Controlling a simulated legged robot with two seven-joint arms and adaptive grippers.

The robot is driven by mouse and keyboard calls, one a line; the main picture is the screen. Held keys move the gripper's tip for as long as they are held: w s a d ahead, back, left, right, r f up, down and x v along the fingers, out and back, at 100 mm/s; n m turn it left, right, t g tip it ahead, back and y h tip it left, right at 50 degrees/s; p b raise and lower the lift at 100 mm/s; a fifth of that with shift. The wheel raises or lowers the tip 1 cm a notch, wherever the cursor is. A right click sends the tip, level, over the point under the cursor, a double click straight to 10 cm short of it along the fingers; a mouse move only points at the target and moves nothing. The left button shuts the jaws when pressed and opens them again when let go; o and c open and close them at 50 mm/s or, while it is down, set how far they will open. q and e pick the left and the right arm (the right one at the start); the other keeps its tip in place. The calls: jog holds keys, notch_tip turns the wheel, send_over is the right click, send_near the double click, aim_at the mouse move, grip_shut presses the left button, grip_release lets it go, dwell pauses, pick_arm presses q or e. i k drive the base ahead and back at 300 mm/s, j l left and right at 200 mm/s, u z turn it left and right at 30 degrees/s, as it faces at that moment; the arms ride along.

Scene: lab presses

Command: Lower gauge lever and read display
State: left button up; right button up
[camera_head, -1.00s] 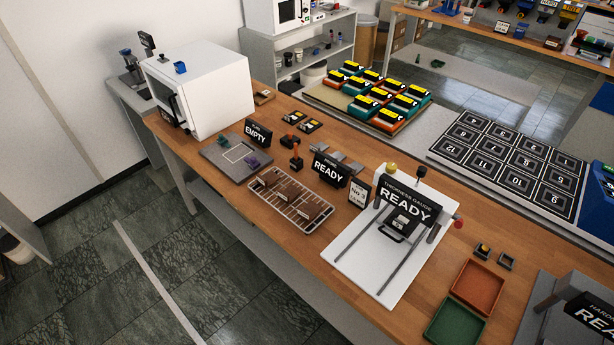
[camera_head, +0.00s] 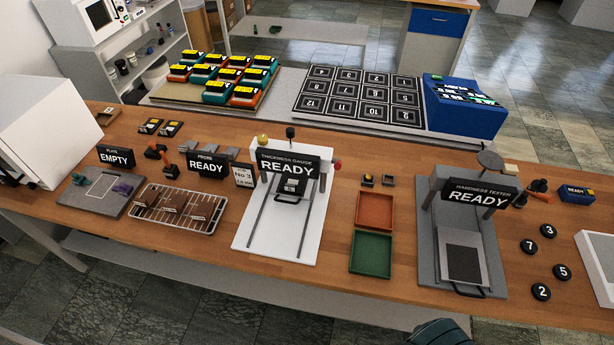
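The thickness gauge (camera_head: 262,243) is a white base plate with two dark rails and a black sign (camera_head: 289,170) that reads "THICKNESS GAUGE READY". A small black-handled carriage (camera_head: 290,190) sits under the sign. A black knob (camera_head: 290,132) stands above the sign, a yellow knob (camera_head: 262,140) is at its left and a red knob (camera_head: 338,164) at its right. I cannot tell which of these is the lever. Neither gripper shows clearly; a dark rounded part at the bottom edge appears to be mine.
An orange tray (camera_head: 375,209) and a green tray (camera_head: 370,253) lie right of the gauge. The hardness tester (camera_head: 440,225) stands further right. A wire rack (camera_head: 150,218) and a grey plate (camera_head: 80,203) lie left. A small card (camera_head: 243,176) stands beside the gauge.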

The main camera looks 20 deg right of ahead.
aim_at(338, 165)
jog(key=l+z, duration=0.7)
jog(key=i+j+z, duration=0.1)
jog(key=j+z, duration=0.15)
jog(key=j, duration=0.45)
jog(key=j+z, duration=0.2)
jog(key=j, duration=0.55)
jog(key=i, duration=0.05)
